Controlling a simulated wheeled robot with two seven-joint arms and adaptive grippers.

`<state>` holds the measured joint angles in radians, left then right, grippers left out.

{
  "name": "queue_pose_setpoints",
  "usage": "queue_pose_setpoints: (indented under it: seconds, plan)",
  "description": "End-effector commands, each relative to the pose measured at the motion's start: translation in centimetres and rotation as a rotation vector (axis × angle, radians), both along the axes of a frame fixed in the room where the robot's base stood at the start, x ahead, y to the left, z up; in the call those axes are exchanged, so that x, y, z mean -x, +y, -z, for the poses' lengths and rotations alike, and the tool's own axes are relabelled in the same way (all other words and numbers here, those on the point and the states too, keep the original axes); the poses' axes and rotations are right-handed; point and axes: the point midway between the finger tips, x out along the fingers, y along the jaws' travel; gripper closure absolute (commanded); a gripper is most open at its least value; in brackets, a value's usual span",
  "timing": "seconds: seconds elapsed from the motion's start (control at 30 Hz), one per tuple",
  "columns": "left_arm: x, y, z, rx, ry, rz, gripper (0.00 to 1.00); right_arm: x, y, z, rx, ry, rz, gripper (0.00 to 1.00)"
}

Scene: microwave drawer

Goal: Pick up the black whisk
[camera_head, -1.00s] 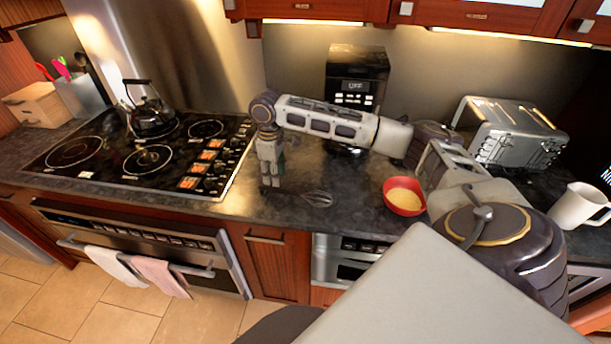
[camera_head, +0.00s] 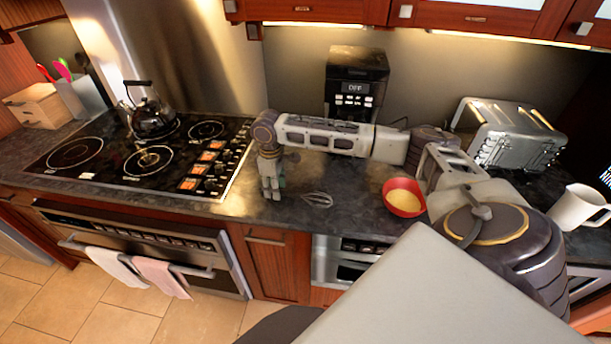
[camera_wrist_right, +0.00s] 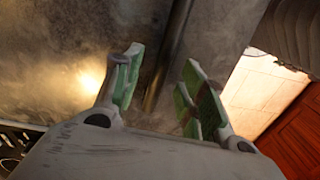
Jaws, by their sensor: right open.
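The black whisk (camera_head: 317,200) lies on the dark counter right of the stove, with its wire loops visible and its handle hard to make out in the head view. My right gripper (camera_head: 273,190) points down just left of the whisk, low over the counter. In the right wrist view my right gripper (camera_wrist_right: 160,95) is open. A dark rod that looks like the whisk's handle (camera_wrist_right: 165,62) runs between its green-padded fingers; I cannot tell whether they touch it. My left gripper is not in view.
The stove (camera_head: 140,155) with a kettle (camera_head: 150,112) is to the left. A red bowl (camera_head: 404,197) of yellow food sits right of the whisk. A coffee machine (camera_head: 356,75), toaster (camera_head: 512,135) and white mug (camera_head: 578,206) stand farther back or right. The counter's front edge is close.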

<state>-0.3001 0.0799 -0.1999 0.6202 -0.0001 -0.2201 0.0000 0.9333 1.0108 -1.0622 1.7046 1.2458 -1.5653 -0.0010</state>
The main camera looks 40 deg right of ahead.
Motion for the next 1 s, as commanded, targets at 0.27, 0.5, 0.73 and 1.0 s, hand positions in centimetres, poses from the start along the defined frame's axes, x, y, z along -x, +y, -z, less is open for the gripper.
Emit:
queue_pose_setpoints:
  seconds: [0.27, 0.5, 0.73, 1.0]
  plan:
    - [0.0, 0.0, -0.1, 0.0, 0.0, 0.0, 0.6, 0.0, 0.0, 1.7, 0.0, -0.001, -0.001, 0.59]
    - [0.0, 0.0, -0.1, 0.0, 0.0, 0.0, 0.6, 0.0, 0.0, 1.7, 0.0, -0.001, -0.001, 0.59]
    - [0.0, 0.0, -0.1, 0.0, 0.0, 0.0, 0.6, 0.0, 0.0, 1.7, 0.0, -0.001, -0.001, 0.65]
    - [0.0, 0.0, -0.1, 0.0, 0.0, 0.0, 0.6, 0.0, 0.0, 1.7, 0.0, -0.001, -0.001, 1.0]
